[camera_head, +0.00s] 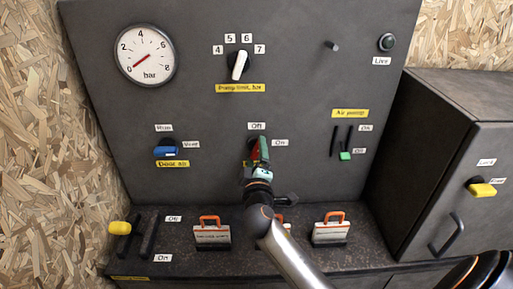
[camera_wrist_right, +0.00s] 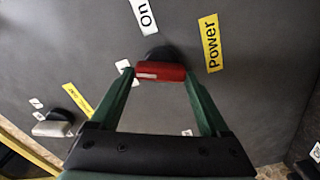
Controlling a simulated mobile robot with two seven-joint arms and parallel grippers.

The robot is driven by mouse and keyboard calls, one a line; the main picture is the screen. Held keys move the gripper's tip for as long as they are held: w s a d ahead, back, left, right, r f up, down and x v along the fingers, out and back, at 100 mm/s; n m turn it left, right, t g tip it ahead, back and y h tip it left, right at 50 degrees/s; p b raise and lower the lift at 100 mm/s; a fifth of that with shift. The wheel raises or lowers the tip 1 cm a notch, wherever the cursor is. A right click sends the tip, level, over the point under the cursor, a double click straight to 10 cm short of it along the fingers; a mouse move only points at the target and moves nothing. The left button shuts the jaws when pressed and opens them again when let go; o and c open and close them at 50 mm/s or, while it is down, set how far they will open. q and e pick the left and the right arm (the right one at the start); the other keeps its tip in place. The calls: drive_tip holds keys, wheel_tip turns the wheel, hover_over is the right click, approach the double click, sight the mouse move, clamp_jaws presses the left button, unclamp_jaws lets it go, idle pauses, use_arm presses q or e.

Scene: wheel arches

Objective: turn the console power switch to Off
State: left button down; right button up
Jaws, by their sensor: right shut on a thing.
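The power switch has a red handle (camera_head: 255,150) on the console (camera_head: 300,100), with an Off label (camera_head: 257,126) above it and an On label (camera_head: 280,142) to its right. My right gripper (camera_head: 259,152) covers much of it in the head view. In the right wrist view, the red handle (camera_wrist_right: 160,72) sits between the green fingers of my right gripper (camera_wrist_right: 160,82), which is shut on it. The handle's length runs roughly up and down the panel, and it bears a white mark. A yellow Power label (camera_wrist_right: 211,43) lies beside it. My left gripper is not in view.
A pump dial (camera_head: 240,65), a gauge (camera_head: 145,55), a blue switch (camera_head: 167,150) and a green-knobbed air pump slider (camera_head: 345,155) are around it. A cabinet (camera_head: 440,150) stands at right.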

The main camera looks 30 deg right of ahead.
drive_tip(key=n+p, duration=0.1)
drive_tip(key=n, duration=0.2)
drive_tip(key=shift+r+p, duration=0.1)
drive_tip(key=shift+p, duration=0.3)
drive_tip(key=shift+n+p, duration=0.4)
drive_tip(key=shift+n, duration=0.5)
drive_tip(key=o, duration=1.2)
drive_tip(key=shift+f, duration=0.2)
